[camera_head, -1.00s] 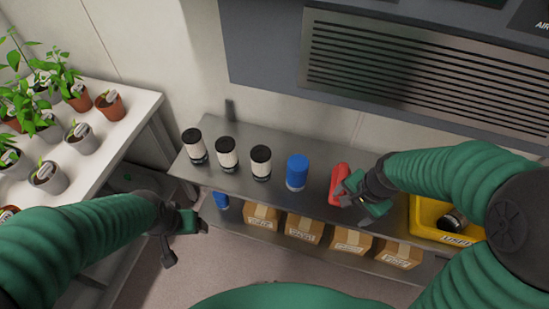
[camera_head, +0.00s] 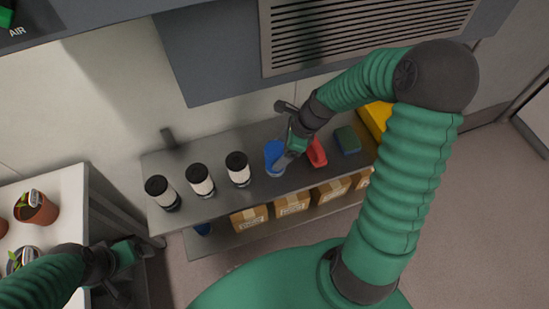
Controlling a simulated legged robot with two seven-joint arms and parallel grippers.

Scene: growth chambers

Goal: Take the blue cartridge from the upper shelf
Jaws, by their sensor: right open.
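The blue cartridge (camera_head: 273,155) stands upright on the grey metal upper shelf (camera_head: 215,208), at the right end of a row with white, black-capped cartridges (camera_head: 200,181). My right gripper (camera_head: 284,138) is open right at the blue cartridge, on its right side. One finger overlaps the cartridge's right edge in the picture; I cannot tell whether it touches. My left gripper (camera_head: 126,272) is open and empty at the lower left, in front of the shelf and apart from it.
A red object (camera_head: 316,153) and a dark green-blue block (camera_head: 347,140) lie right of the cartridge. A yellow bin (camera_head: 376,117) is partly hidden by my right arm. A white plant table (camera_head: 66,190) stands left.

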